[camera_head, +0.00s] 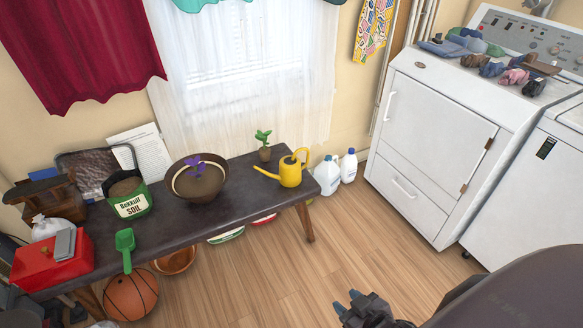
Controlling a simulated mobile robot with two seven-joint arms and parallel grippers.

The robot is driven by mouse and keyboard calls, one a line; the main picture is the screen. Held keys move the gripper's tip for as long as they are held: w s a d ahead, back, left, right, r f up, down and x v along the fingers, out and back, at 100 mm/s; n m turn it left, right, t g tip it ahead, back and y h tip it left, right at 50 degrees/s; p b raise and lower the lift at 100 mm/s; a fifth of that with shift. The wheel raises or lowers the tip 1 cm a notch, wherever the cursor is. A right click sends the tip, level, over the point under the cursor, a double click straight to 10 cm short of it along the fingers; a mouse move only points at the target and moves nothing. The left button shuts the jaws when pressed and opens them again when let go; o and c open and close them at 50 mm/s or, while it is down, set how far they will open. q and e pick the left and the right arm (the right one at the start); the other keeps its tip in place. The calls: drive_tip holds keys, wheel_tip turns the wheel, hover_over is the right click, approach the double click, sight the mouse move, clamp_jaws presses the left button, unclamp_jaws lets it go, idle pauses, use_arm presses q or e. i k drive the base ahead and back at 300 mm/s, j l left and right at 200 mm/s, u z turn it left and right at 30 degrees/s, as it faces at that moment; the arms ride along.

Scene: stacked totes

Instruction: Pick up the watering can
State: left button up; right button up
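A yellow watering can (290,172) stands upright at the right end of the dark bench (238,208). Its thin spout points left and its handle is on the right. My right gripper (350,300) is at the bottom of the view, above the wood floor, well below and to the right of the can and apart from it. Its two fingertips show a gap between them, with nothing seen in it. My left gripper is not in view.
A potted seedling (264,146), a bowl with a purple plant (197,176) and a green soil bucket (128,196) share the bench. White jugs (327,176) stand behind its right end. A white dryer (432,130) is at right. The middle floor is clear.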

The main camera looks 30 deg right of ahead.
sight(290, 176)
drive_tip(key=i+l+z, duration=0.15)
drive_tip(key=i+z, duration=0.2)
drive_tip(key=i, duration=0.3)
drive_tip(key=i+j+z, duration=0.1)
drive_tip(key=i+z, duration=0.3)
drive_tip(key=i, duration=0.25)
